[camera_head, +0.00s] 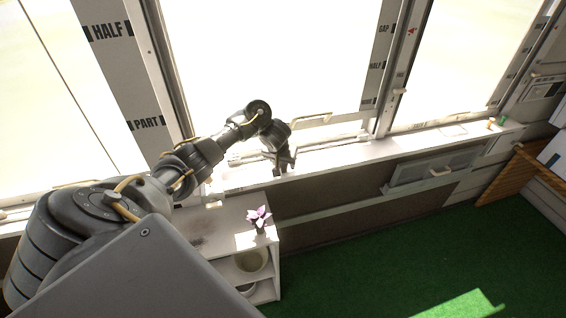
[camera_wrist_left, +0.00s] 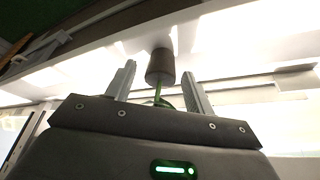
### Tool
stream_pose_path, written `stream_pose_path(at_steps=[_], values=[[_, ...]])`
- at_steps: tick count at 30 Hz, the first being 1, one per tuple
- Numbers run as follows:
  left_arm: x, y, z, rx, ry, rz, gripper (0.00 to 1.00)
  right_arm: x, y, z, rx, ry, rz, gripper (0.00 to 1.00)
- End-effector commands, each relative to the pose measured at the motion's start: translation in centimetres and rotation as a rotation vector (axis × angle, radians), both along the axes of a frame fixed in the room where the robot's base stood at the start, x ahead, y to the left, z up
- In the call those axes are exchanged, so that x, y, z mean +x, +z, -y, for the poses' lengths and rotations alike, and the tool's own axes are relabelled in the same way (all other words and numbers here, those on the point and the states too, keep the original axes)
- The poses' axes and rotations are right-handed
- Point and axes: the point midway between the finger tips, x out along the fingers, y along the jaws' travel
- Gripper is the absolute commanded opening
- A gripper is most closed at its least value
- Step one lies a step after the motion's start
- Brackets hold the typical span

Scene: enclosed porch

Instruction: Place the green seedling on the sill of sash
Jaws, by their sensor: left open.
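The green seedling shows in the left wrist view as a dark brownish pot (camera_wrist_left: 160,67) with a thin green stem (camera_wrist_left: 158,93). That view looks inverted, with the pot above the stem. My left gripper (camera_wrist_left: 158,70) is open, with one finger on each side of the seedling; I cannot tell whether either touches it. In the head view my left gripper (camera_head: 285,160) is over the window sill (camera_head: 330,160), and the seedling cannot be made out there. The pot appears to be at the white sill, but contact is unclear. My right gripper is not in view.
A pink-flowered plant (camera_head: 259,217) stands on a white shelf unit (camera_head: 262,240) below the sill, with a pale pot (camera_head: 250,260) inside. Small orange and green items (camera_head: 495,122) sit at the sill's far right. Tall window sashes rise behind the sill. The green floor (camera_head: 400,255) is clear.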

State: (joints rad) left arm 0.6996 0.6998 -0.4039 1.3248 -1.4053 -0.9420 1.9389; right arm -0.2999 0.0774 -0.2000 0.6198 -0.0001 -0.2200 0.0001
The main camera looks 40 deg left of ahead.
Motion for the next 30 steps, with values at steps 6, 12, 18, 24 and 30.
stream_pose_path(at_steps=[6,12,18,24,30], values=[[0.0,0.4,0.0,0.001,0.0,0.002,0.53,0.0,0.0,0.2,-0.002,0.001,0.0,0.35],[-0.9,3.8,0.3,0.002,-0.002,0.003,0.53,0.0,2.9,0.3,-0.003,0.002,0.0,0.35],[-2.2,7.4,0.8,0.003,-0.003,0.002,0.53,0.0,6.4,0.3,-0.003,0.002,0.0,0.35],[-3.5,10.1,1.3,0.004,-0.002,0.001,0.53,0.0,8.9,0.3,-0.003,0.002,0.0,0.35],[-4.2,11.4,1.7,0.002,-0.001,0.0,0.53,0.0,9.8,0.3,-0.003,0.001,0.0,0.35]])
